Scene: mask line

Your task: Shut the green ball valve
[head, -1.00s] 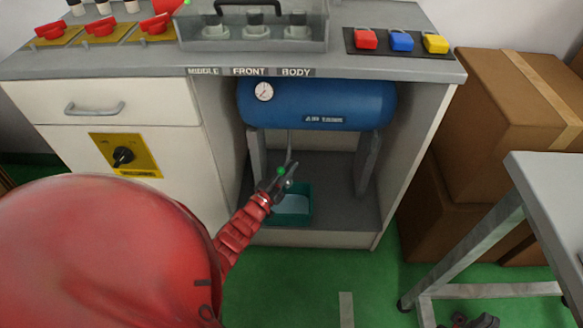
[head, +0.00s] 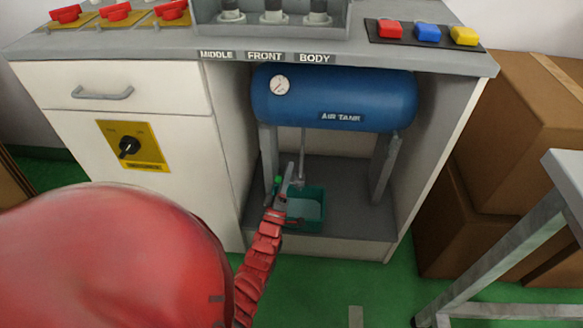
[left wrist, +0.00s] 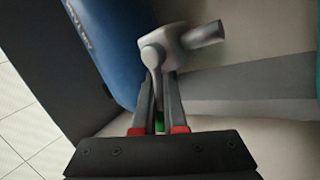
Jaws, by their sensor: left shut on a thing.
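The blue air tank (head: 335,98) sits in the open bay of the cabinet, with a thin pipe (head: 303,142) running down below it. The green ball valve is at the low end of this pipe. In the head view only a small bit of its green handle (head: 278,180) shows beside my left gripper (head: 285,180). In the left wrist view the grey valve body (left wrist: 178,46) is just past my fingertips, and the green handle (left wrist: 160,122) is between the two fingers. My left gripper is shut on the handle. My right gripper is out of view.
A teal bin (head: 308,209) stands on the bay floor under the valve. Tank legs (head: 385,170) and the cabinet walls bound the bay. The worktop (head: 350,55) overhangs it. Cardboard boxes (head: 530,130) and a metal table (head: 570,170) stand at the right.

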